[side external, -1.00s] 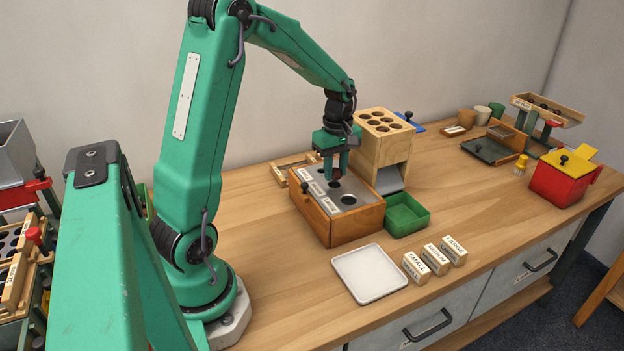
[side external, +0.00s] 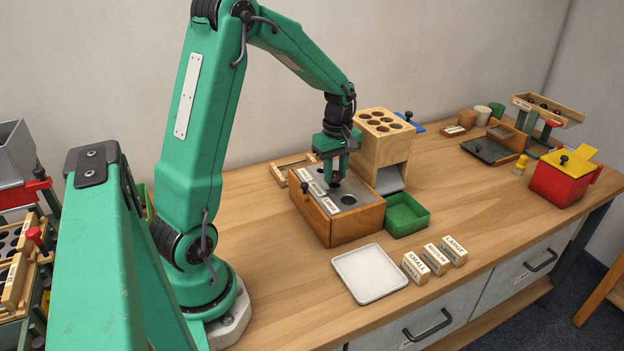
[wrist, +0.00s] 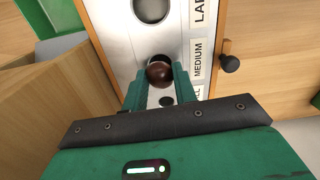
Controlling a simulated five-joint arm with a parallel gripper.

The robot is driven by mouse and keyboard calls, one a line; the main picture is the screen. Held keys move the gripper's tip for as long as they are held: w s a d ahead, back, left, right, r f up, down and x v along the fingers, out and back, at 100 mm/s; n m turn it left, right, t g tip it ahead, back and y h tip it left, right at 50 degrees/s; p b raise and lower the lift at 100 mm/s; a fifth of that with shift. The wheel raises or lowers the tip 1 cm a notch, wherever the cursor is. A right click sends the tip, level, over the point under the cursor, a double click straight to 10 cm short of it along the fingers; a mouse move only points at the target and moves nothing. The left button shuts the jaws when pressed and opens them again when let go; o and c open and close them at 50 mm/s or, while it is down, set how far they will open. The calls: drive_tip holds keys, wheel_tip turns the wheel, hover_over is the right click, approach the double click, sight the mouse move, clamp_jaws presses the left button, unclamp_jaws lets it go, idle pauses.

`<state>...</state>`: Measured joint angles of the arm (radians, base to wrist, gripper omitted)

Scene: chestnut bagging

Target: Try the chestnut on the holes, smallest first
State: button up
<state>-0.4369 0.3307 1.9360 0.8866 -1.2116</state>
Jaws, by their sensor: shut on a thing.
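A dark brown chestnut (wrist: 159,74) is held between the fingers of my gripper (wrist: 157,88) in the wrist view. In the side view my gripper (side external: 335,178) is low over the grey top plate of the wooden gauge box (side external: 345,231). The chestnut is over the medium hole (wrist: 158,60) beside the MEDIUM label (wrist: 200,58), covering part of it. I cannot tell whether it touches the rim. The large hole (side external: 348,200) is empty, and the small hole (wrist: 167,101) shows between the fingers.
A green bin (side external: 406,219) stands right of the box, near a wooden block with several holes (side external: 384,121). A white tray (side external: 370,273) and SMALL, MEDIUM and LARGE blocks (side external: 436,258) stand in front. A black knob (wrist: 230,63) sticks out from the box.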

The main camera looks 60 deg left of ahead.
idle(0.3)
drive_tip(key=o, duration=1.1)
drive_tip(key=shift+r, duration=0.15)
drive_tip(key=shift+r, duration=2.9)
